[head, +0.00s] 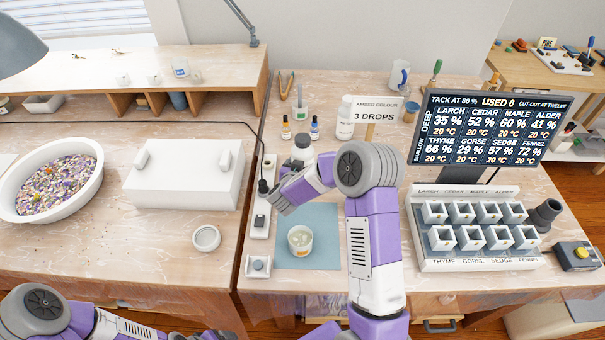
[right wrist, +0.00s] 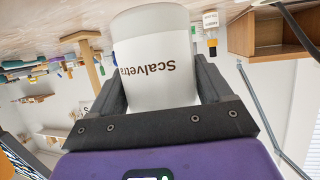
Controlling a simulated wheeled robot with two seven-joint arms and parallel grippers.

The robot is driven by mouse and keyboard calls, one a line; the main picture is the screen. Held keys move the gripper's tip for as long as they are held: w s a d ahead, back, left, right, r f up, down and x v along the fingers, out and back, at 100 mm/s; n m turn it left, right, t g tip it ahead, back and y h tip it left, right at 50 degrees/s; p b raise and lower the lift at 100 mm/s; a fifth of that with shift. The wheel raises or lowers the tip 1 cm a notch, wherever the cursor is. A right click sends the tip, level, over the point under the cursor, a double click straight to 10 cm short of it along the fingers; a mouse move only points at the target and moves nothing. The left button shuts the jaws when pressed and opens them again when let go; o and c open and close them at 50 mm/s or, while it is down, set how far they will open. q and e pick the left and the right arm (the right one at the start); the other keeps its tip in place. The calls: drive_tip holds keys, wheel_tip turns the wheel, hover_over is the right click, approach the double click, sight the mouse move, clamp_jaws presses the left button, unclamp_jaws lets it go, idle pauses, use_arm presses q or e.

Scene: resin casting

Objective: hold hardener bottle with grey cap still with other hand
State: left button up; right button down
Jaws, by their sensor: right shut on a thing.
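A white bottle with a grey cap (head: 303,141) stands upright near the middle of the bench in the head view. In the right wrist view, which is upside down, the white bottle (right wrist: 152,55) with a "Scalvetra" label sits between both fingers. My right gripper (right wrist: 155,85) is shut on it. In the head view my right wrist and forearm hide the fingers and the bottle's lower part. I cannot tell whether its base touches the bench. My left arm shows at the lower left of the head view; its gripper is out of the picture.
A cup (head: 300,240) stands on a blue mat (head: 322,257) in front of my right wrist. Two small dropper bottles, another white bottle (head: 345,118) and a "3 DROPS" sign (head: 374,110) stand behind. A mould rack (head: 470,263) and screen (head: 490,127) are right.

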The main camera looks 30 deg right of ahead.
drive_tip(key=shift+f+b, duration=0.65)
drive_tip(key=shift+f, duration=1.2)
drive_tip(key=shift+f, duration=0.15)
unclamp_jaws()
